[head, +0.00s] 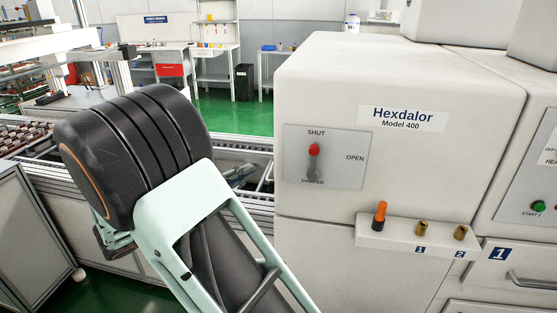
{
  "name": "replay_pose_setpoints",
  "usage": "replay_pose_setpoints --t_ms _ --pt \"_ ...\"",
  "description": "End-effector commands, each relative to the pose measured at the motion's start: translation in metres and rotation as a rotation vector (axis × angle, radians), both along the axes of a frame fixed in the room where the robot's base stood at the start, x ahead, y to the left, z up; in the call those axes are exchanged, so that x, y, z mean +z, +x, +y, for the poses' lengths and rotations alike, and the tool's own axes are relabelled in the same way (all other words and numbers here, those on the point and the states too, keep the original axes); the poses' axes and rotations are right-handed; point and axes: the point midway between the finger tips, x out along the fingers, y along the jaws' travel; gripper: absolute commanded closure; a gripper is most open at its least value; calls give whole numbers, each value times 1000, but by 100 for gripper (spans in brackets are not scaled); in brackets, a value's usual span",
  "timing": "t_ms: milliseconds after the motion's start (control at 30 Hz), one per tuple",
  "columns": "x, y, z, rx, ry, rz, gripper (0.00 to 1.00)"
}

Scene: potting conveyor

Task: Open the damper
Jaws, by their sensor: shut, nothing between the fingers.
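The damper control is a grey panel (345,172) on the front of the white Hexdalor Model 400 housing (340,75) in the head view. Its short lever has a red knob (314,149). The lever stands upright, with the knob just below the word SHUT. The word OPEN is to the right on the panel, and DAMPER is below the lever. My arm crosses the left and lower middle of the view, left of the panel and apart from it. I cannot make out my gripper; my arm may hide it.
Below the panel, a ledge (400,238) juts out with an orange-topped black handle (380,215) and two brass-coloured fittings. A conveyor (250,150) runs behind my arm. Benches stand at the back. The space directly before the damper panel looks clear.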

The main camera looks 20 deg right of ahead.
Motion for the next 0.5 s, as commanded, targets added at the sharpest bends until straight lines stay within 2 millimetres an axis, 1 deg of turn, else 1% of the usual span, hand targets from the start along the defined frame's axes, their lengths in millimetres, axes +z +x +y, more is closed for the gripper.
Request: replay_pose_setpoints --t_ms 167,500 --pt "5 6 -26 -5 -1 0 100" --pt "12 24 -95 -5 0 2 100"
